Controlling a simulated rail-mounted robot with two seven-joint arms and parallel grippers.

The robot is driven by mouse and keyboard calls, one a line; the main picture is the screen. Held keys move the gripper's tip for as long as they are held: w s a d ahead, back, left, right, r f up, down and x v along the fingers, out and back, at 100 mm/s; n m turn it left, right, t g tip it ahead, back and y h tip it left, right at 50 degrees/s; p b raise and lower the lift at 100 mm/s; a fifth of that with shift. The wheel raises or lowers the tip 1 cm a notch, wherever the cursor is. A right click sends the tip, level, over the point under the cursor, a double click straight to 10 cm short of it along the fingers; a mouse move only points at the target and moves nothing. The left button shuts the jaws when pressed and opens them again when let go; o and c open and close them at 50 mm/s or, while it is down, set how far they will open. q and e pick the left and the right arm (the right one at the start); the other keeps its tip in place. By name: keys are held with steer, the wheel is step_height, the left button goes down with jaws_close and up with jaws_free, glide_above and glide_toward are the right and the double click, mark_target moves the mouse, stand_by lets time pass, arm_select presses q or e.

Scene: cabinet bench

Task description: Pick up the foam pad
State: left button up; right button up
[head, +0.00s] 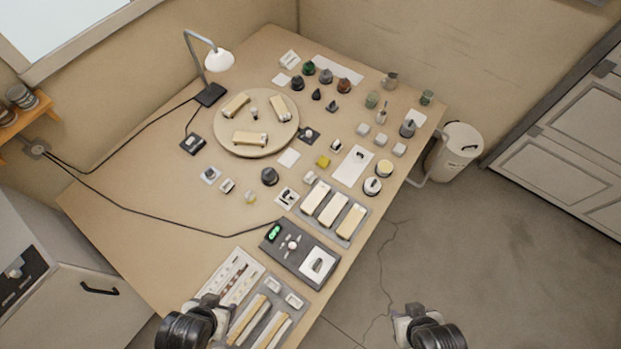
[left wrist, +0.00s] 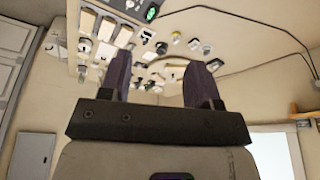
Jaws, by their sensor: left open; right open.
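I cannot tell for certain which item is the foam pad. My left gripper (head: 212,305) is over the near end of the bench, far from both. In the left wrist view, its two dark fingers (left wrist: 160,85) stand apart with nothing between them. My right gripper (head: 408,316) is off the bench's right side, above the floor, open and empty.
A grey device with a green display (head: 288,252) and a tray of pale blocks (head: 352,218) lie between my left gripper and the middle. A round board (head: 227,141), a desk lamp (head: 219,60) and several knobs crowd the far half. Black cables (head: 150,207) cross the clearer left side.

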arm_select(q)
steer(key=o, duration=0.5)
steer(key=shift+a, duration=0.1)
steer(key=shift+o, duration=0.2)
